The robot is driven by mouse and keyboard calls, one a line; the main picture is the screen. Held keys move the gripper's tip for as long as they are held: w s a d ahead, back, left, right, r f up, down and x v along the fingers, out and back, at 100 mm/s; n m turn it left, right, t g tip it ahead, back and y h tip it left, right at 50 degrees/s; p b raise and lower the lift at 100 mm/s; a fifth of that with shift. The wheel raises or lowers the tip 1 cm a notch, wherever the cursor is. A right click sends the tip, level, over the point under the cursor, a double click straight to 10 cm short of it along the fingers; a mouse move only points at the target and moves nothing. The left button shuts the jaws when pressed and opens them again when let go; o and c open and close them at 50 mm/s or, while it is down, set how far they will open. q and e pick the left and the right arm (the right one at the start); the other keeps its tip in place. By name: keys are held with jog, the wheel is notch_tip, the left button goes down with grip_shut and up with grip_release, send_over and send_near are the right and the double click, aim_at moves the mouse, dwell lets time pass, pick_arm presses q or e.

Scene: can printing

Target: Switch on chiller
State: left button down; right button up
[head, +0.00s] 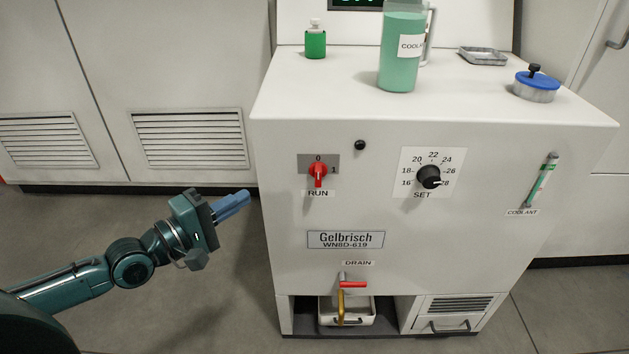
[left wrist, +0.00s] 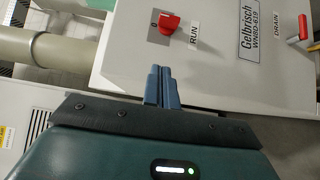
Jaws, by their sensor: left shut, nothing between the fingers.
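The chiller (head: 400,265) is a white cabinet labelled Gelbrisch. The switch also shows near the top of the left wrist view (left wrist: 169,24). My left gripper (head: 243,197) is shut and empty, left of the chiller front and below the switch's height, apart from the switch. Its blue fingers point toward the chiller; they also show in the left wrist view (left wrist: 160,70). My right gripper is not in view.
A black SET dial (head: 428,176), coolant gauge (head: 541,180) and red-handled drain valve (head: 352,284) are on the front. A coolant jug (head: 397,75), green bottle (head: 315,45), blue-topped cap (head: 537,82) and metal tray (head: 483,56) stand on top. Floor left of the chiller is clear.

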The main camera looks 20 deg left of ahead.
aim_at(318, 176)
pick_arm(q)
jog(key=shift+s+r, duration=0.1)
jog(key=x, duration=1)
jog(key=shift+w+d+b, duration=0.15)
jog(key=shift+w+b, duration=0.1)
jog(key=shift+b, duration=0.05)
jog(key=shift+w+d+p, duration=0.15)
jog(key=shift+d+p, duration=0.25)
jog(key=shift+d, duration=0.6)
jog(key=shift+w+d, duration=0.15)
jog(key=shift+d, duration=0.55)
